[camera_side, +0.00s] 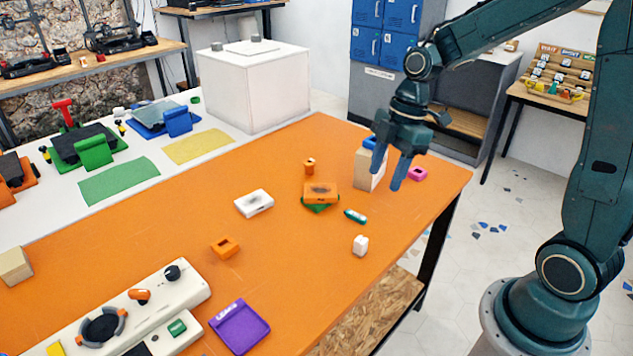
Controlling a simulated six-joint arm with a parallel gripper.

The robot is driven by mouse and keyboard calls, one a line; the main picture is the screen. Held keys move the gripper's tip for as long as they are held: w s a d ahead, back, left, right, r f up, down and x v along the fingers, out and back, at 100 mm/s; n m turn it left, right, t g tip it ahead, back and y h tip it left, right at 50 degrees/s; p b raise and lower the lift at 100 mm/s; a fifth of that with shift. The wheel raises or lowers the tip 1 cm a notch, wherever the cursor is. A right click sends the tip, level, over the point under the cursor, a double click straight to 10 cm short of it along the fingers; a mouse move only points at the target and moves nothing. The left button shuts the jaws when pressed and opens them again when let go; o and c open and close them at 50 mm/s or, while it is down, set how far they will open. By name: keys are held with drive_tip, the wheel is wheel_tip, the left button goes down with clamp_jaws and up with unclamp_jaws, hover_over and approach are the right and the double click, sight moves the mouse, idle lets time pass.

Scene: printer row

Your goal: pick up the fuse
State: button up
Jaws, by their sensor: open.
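A small green cylinder with paler ends (355,216) lies on its side on the orange table; it looks like the fuse. It lies between an orange block and a small white block, touching neither. My gripper (387,174) points down over the table's far right part, with its two blue fingers apart and nothing visible between them. It is above and to the right of the fuse in the picture, clear of it. How high it hangs over the table is hard to tell.
A wooden block (364,170) stands behind my fingers, with a pink piece (417,174) to the right. An orange block (320,189) rests on a green piece (319,208). A white block (360,245) and a white box (254,203) are nearby. A purple tray (240,325) lies at the front.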

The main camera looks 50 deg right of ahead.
sight(363, 238)
drive_tip(key=w+d+f+n+g+y, duration=0.1)
drive_tip(key=w+d+f+n+y, duration=0.1)
drive_tip(key=f, duration=0.5)
drive_tip(key=w+n, duration=0.1)
drive_tip(key=n, duration=0.1)
drive_tip(key=shift+d+f+n, duration=0.25)
drive_tip(key=shift+n, duration=0.05)
drive_tip(key=shift+f, duration=0.1)
drive_tip(key=shift+x, duration=4.2)
drive_tip(key=shift+x, duration=2.6)
drive_tip(key=shift+s+d, duration=0.1)
drive_tip(key=shift+s, duration=0.1)
drive_tip(key=c, duration=1.1)
